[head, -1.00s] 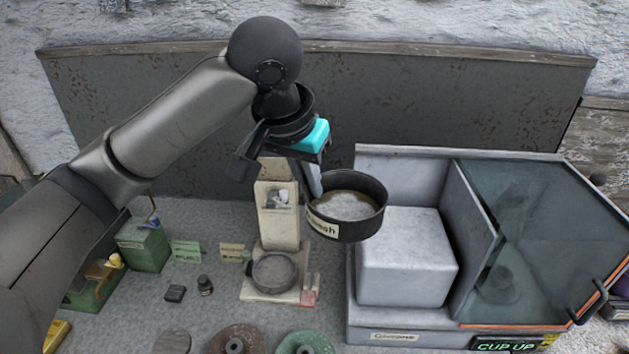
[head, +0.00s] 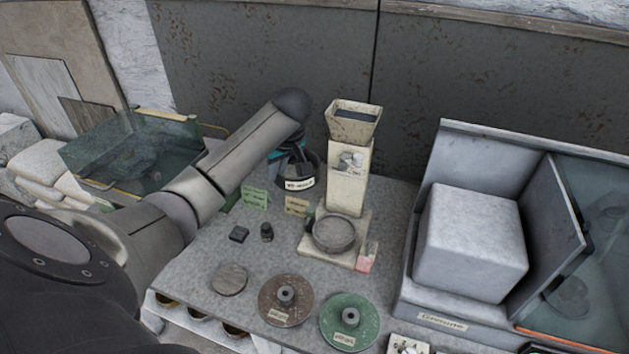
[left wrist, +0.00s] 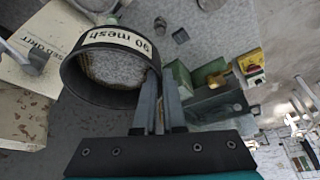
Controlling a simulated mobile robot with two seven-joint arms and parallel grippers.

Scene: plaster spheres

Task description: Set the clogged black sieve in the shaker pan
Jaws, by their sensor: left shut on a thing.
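The black sieve (head: 301,184), labelled "90 mesh", hangs in the air left of the cream hopper stand. In the left wrist view the sieve (left wrist: 115,72) shows a grey mesh with tan material along its edge. My left gripper (head: 290,160) is shut on the sieve's rim; its fingers (left wrist: 158,105) grip the wall at one side. A round grey pan (head: 334,250) sits on the foot of the hopper stand (head: 347,180), to the right of the sieve and nearer to me. The pan looks empty. My right gripper is not in view.
A booth with a pale stone block (head: 470,240) stands right of the hopper stand. A brown disc (head: 270,307) and a green disc (head: 335,330) lie in front. Two small black pieces (head: 239,233) and a green card (head: 256,198) lie beneath and left of the sieve.

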